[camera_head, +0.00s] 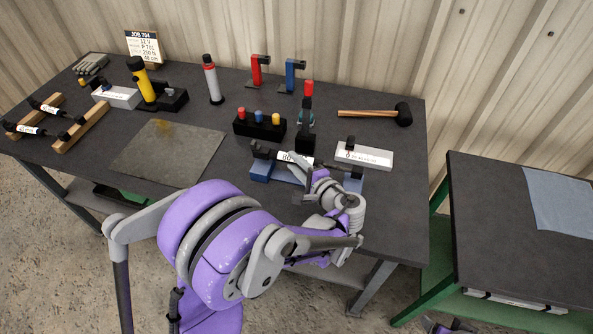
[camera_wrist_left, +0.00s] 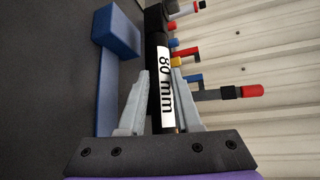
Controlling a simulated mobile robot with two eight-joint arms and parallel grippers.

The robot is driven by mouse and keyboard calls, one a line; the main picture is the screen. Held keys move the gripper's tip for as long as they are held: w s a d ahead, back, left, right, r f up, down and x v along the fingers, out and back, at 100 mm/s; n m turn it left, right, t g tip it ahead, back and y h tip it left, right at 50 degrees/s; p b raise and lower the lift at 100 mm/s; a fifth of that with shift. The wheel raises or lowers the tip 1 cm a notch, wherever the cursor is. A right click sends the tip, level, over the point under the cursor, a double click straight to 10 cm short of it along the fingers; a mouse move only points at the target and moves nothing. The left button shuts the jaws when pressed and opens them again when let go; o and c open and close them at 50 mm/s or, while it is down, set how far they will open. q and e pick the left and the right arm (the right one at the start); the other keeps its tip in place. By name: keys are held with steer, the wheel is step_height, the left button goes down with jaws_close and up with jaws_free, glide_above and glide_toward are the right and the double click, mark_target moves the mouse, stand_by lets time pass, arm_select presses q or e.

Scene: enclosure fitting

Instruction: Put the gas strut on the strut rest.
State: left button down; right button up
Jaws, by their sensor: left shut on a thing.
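My left gripper (camera_head: 305,172) is over the front right of the dark table. In the left wrist view its two grey fingers (camera_wrist_left: 158,108) are shut on a black cylinder, which I take to be the gas strut (camera_wrist_left: 165,75), with a white "80 mm" label. The strut also shows in the head view by its label (camera_head: 287,157), partly hidden by my gripper. The blue rest (camera_head: 258,174) lies beneath it, with blue end blocks; it also shows in the left wrist view (camera_wrist_left: 117,32). Whether the strut touches the rest I cannot tell.
Two similar labelled black struts (camera_head: 28,130) lie across wooden rails (camera_head: 82,128) at the left. A white box (camera_head: 372,156), a black block with coloured pegs (camera_head: 255,128) and a red-topped black post (camera_head: 305,130) stand close by. A mallet (camera_head: 375,113) lies behind. The grey plate (camera_head: 165,150) is clear.

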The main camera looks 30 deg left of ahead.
arm_select(q)
steer(key=shift+f, duration=1.65)
steer(key=shift+f+b, duration=0.2)
steer(key=shift+b, duration=0.1)
steer(key=c, duration=0.6)
jaws_free()
steer(key=shift+r, duration=0.1)
steer(key=shift+r, duration=0.1)
steer(key=shift+d+r, duration=0.1)
steer(key=shift+d, duration=0.15)
steer(key=v, duration=1.1)
steer(key=shift+s+d+r, duration=0.15)
steer(key=shift+d, duration=0.05)
